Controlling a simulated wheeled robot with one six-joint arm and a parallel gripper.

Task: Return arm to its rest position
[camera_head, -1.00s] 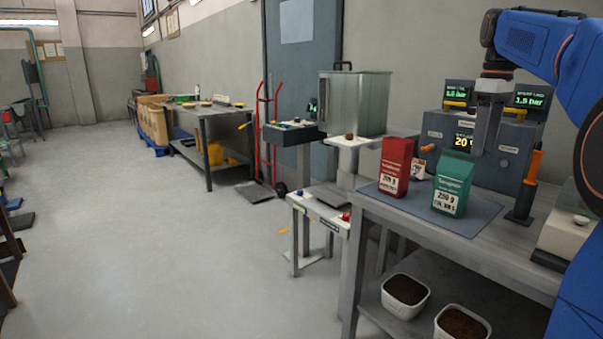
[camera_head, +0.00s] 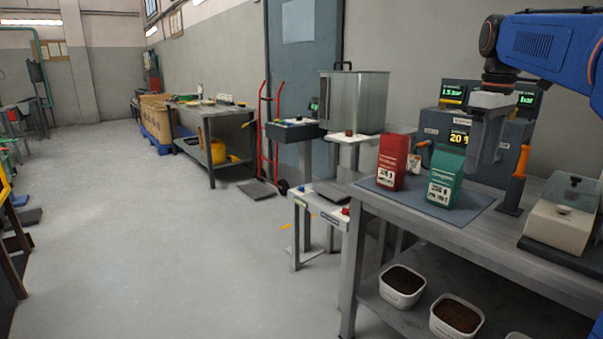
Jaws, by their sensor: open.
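My gripper (camera_head: 484,160) hangs from my blue arm at the upper right, pointing down, with its jaws open. It is in front of the grey machine with green displays (camera_head: 447,138). A green bag (camera_head: 446,177) stands upright on the blue-grey mat (camera_head: 475,205), just left of and below my gripper in the picture. A red bag (camera_head: 393,161) stands upright left of the green one. I see nothing held in the jaws.
Several white tubs, including one (camera_head: 403,286), sit on the lower shelf. Open floor (camera_head: 180,260) lies to the left.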

